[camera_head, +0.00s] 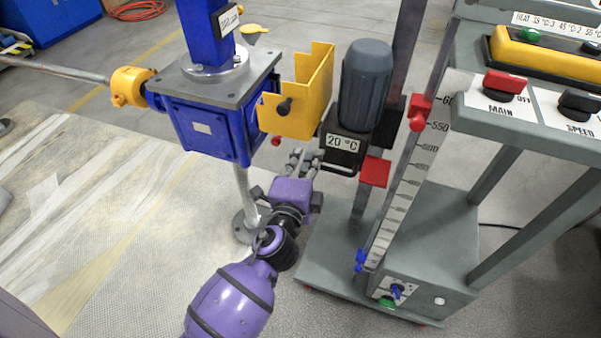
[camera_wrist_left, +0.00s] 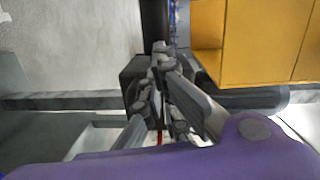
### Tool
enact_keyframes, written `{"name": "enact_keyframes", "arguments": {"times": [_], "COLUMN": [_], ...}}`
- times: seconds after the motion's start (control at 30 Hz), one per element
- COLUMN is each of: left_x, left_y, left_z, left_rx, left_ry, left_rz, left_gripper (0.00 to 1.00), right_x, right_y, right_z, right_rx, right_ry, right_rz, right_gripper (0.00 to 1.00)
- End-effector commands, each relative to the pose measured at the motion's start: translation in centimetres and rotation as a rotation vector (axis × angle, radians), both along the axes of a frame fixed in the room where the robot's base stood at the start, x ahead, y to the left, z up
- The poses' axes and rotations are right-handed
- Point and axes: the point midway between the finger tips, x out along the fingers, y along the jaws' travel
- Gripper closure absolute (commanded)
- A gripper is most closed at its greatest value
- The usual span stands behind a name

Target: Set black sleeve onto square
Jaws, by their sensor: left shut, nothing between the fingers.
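My left gripper (camera_head: 304,160) is purple with grey fingers, in the middle of the head view. It is shut and empty, just left of the black "20 °C" housing (camera_head: 341,149) under the grey motor. In the left wrist view its fingertips (camera_wrist_left: 162,50) are together in front of a dark block. A black block (camera_head: 389,122) sits around or behind the upright post, partly hidden by the motor; I cannot tell whether it is the sleeve. A red square piece (camera_head: 374,171) is just below it; I cannot tell whether it is the task's square. My right gripper is not in view.
A yellow bracket (camera_head: 318,75) and blue screw jack (camera_head: 207,130) stand close above and left of the gripper. A scale (camera_head: 405,180) with red and blue markers and a control panel (camera_head: 520,115) are right. The left floor is mostly clear.

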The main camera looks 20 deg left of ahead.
Motion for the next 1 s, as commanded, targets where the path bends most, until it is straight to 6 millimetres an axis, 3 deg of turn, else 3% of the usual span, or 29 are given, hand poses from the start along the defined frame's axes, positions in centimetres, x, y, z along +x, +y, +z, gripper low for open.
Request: {"name": "enact_keyframes", "arguments": {"times": [0.07, 0.3, 1.0], "left_x": [1.5, 1.7, 1.9], "left_y": [0.4, 3.5, 5.2], "left_z": [-0.1, -0.6, -0.9], "left_rx": [0.004, 0.002, 0.0], "left_ry": [0.0, 0.001, 0.002], "left_rz": [0.001, 0.001, 0.002], "left_gripper": [1.0, 1.0, 1.0], "right_x": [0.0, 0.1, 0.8], "right_y": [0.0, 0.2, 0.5], "right_z": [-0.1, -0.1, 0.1], "right_rx": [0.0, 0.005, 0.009], "right_ry": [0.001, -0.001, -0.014], "right_rz": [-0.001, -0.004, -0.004], "right_gripper": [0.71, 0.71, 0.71]}}
